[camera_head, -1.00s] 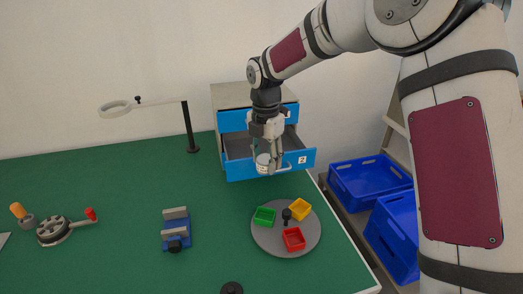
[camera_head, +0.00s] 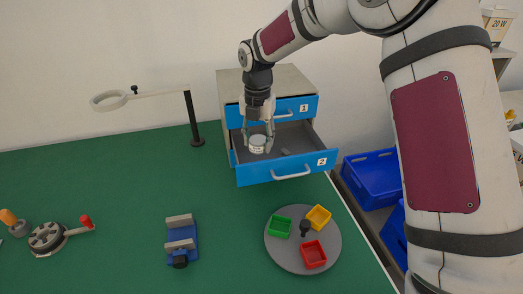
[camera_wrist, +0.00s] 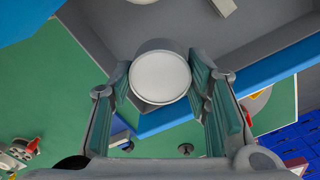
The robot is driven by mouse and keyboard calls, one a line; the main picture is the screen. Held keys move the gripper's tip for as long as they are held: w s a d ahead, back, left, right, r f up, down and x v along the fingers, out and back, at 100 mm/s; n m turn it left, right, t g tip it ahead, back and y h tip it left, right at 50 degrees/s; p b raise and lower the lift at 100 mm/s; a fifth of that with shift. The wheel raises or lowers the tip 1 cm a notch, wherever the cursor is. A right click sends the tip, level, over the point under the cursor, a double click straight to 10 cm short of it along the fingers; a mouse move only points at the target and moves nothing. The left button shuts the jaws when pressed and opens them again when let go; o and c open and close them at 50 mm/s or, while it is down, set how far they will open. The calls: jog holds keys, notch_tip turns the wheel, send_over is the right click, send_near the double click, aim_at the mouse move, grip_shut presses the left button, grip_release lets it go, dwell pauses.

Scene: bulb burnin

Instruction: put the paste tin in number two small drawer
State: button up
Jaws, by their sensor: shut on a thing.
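The paste tin (camera_head: 257,144) is a small white and grey round tin. My gripper (camera_head: 258,138) is shut on it, and in the wrist view the tin (camera_wrist: 160,76) sits between the two fingers with its pale round end facing the camera. The number two small drawer (camera_head: 288,170) is the lower blue-fronted drawer, marked 2, and it stands open. The tin is over the left part of the drawer's opening; I cannot tell whether it touches the drawer floor. The drawer's grey inside also shows in the wrist view (camera_wrist: 225,45).
Drawer one (camera_head: 290,109) above is nearly shut. A grey turntable (camera_head: 290,258) with green, yellow and red trays stands in front. A blue vise (camera_head: 181,240) and a magnifier lamp (camera_head: 193,120) are to the left. Blue crates (camera_head: 371,177) are at the right.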

jog(key=shift+f+p, duration=0.3)
jog(key=shift+f, duration=2.45)
jog(key=shift+f, duration=0.1)
jog(key=o, duration=1.3)
